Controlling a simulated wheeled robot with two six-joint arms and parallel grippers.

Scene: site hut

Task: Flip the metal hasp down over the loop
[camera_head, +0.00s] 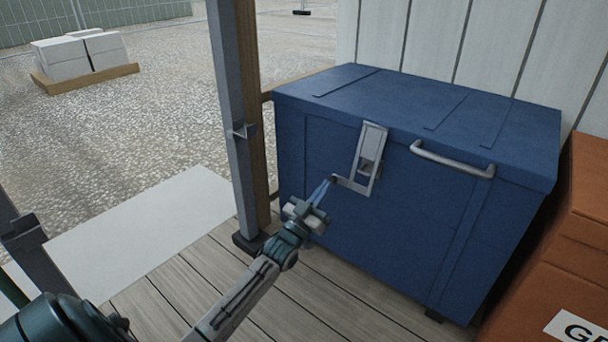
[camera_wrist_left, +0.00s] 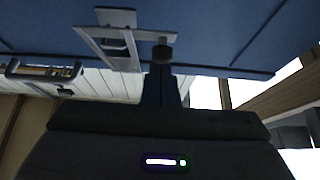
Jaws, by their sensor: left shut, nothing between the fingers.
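The metal hasp (camera_head: 376,133) is a light grey frame on the front of the blue chest (camera_head: 420,240), hanging from near the lid's edge. A small grey plate (camera_head: 368,166) shows through its opening; I cannot make out the loop clearly. In the left wrist view the hasp (camera_wrist_left: 115,60) appears upside down beside the fingertips (camera_wrist_left: 162,53). Whether the hasp lies flat is unclear. My right gripper is not in view.
A grey handle (camera_head: 452,163) sticks out right of the hasp. A grey post (camera_head: 232,120) stands left of the chest, close to my left arm. An orange box (camera_head: 575,230) stands close on the right. Wooden decking (camera_head: 170,285) lies below.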

